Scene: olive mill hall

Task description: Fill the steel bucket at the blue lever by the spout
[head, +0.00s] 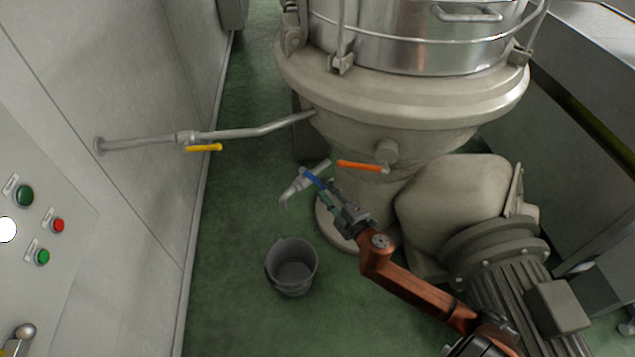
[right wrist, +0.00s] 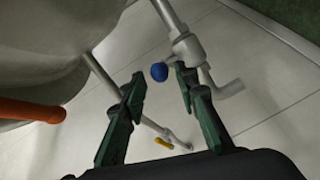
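The blue lever (head: 311,177) sits on a small pipe valve low on the large vessel. Its rounded blue end (right wrist: 159,72) shows in the right wrist view. The spout (head: 286,196) bends downward from that valve and also shows in the right wrist view (right wrist: 229,89). The steel bucket (head: 292,267) stands upright on the floor, below the spout in the picture; I see no liquid in it. My right gripper (head: 327,192) is open at the lever, with the blue end between or just beyond its fingertips (right wrist: 160,76). My left gripper is out of view.
An orange lever (head: 360,166) is close to my right gripper. A yellow lever (head: 204,147) hangs on a wall pipe (head: 245,132). A motor (head: 515,295) stands at the right. A button panel (head: 35,245) is at the left. Green floor around the bucket is clear.

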